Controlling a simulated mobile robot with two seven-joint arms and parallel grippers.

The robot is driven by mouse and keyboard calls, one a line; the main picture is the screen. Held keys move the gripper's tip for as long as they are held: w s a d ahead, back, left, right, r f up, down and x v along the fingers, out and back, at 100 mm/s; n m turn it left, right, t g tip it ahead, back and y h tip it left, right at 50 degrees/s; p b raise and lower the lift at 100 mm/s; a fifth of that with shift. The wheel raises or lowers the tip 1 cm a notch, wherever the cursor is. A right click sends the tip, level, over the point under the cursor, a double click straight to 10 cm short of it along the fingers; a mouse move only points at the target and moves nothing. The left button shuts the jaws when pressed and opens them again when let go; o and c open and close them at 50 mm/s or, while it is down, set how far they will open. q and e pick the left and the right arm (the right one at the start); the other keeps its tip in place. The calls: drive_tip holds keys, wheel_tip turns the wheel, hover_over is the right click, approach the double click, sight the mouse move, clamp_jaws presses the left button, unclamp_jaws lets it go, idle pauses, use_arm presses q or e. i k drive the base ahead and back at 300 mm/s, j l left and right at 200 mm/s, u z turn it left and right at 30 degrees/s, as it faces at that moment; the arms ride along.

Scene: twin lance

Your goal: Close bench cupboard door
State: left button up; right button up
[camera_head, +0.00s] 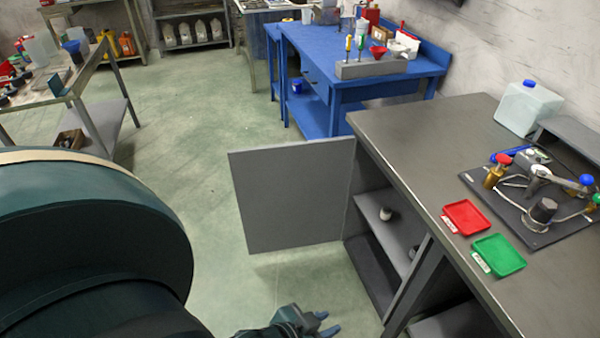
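The bench cupboard door (292,196) is a flat grey panel. It stands wide open, swung out to the left from the far side of the cupboard opening. The grey bench (430,150) shows its open cupboard with a shelf (405,228) inside. My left gripper (328,323) is low at the bottom edge of the view, in front of the opening and below the door, apart from it. Its two blue fingertips look spread, with nothing between them. My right gripper is not in view.
A small pale container (385,213) stands on the cupboard shelf. A red tray (466,216), a green tray (499,255) and a dark board (535,195) with fittings lie on the bench top. A blue workbench (345,85) stands behind. Green floor left of the door is clear.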

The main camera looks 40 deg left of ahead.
sight(291, 194)
drive_tip(key=j+z, duration=0.45)
drive_tip(key=j, duration=1.6)
drive_tip(key=j+z, duration=0.2)
drive_tip(key=j, duration=0.25)
drive_tip(key=k+j+z, duration=0.15)
drive_tip(key=j, duration=0.25)
drive_tip(key=k+j+z, duration=0.2)
drive_tip(key=j, duration=0.25)
drive_tip(key=k+j+z, duration=0.15)
drive_tip(key=j, duration=0.25)
drive_tip(key=k+j+z, duration=0.2)
drive_tip(key=j, duration=0.2)
drive_tip(key=k+j+z, duration=0.15)
drive_tip(key=j, duration=0.2)
drive_tip(key=j+z, duration=0.15)
drive_tip(key=j, duration=0.2)
drive_tip(key=k+j+z, duration=0.15)
drive_tip(key=j, duration=0.2)
drive_tip(key=k+j+z, duration=0.1)
drive_tip(key=j, duration=0.35)
drive_tip(key=k+j, duration=0.1)
drive_tip(key=j, duration=0.3)
drive_tip(key=k+j+z, duration=0.15)
drive_tip(key=j, duration=0.3)
drive_tip(key=j+z, duration=0.1)
drive_tip(key=j, duration=0.3)
drive_tip(key=i+l+z, duration=0.1)
drive_tip(key=i+l, duration=0.15)
drive_tip(key=l, duration=0.15)
